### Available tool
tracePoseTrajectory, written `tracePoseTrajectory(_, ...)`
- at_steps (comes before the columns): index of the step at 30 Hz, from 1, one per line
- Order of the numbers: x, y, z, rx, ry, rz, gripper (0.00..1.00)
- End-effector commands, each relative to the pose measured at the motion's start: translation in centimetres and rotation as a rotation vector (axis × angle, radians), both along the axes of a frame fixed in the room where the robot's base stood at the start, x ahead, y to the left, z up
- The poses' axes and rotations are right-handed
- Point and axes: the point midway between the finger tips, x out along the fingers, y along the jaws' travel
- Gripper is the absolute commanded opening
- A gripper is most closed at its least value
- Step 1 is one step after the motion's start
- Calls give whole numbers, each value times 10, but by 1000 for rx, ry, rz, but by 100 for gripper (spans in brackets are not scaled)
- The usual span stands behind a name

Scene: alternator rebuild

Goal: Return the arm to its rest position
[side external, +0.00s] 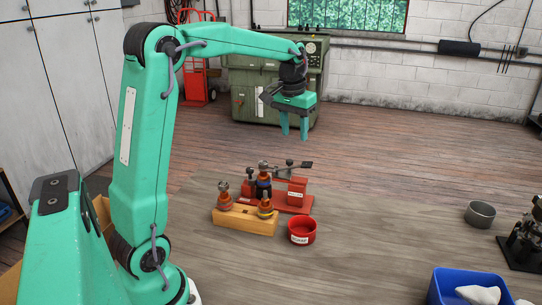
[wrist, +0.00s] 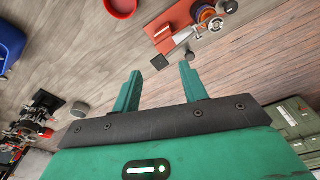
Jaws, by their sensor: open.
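My gripper (side external: 294,134) is raised high at the end of my stretched-out arm, pointing down. Its two fingers are apart with nothing between them; in the wrist view they also stand apart (wrist: 160,72), with bare floor or tabletop behind them. No part touches it. A red fixture (side external: 297,193) with a lever stands on the table, lower in the side view and clear of my gripper. A wooden block (side external: 245,221) holding several copper-and-metal parts is in front of it.
A red bowl (side external: 302,230) sits beside the block. A grey bowl (side external: 480,214), a dark machine (side external: 527,240) and a blue bin (side external: 462,287) with white cloth are at the right. A green cabinet-like machine (side external: 250,98) stands behind. The air around my gripper looks clear.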

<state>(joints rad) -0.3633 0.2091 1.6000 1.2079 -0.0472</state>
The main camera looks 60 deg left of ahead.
Motion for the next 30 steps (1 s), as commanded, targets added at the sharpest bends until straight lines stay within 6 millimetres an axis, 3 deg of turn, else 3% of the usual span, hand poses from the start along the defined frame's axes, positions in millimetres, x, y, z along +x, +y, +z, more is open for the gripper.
tracePoseTrajectory(6,-32,-42,19,23,-63,-75,43)
tracePoseTrajectory(15,-83,-90,28,48,-148,-173,43)
tracePoseTrajectory(30,-171,-147,8,74,-294,-333,43)
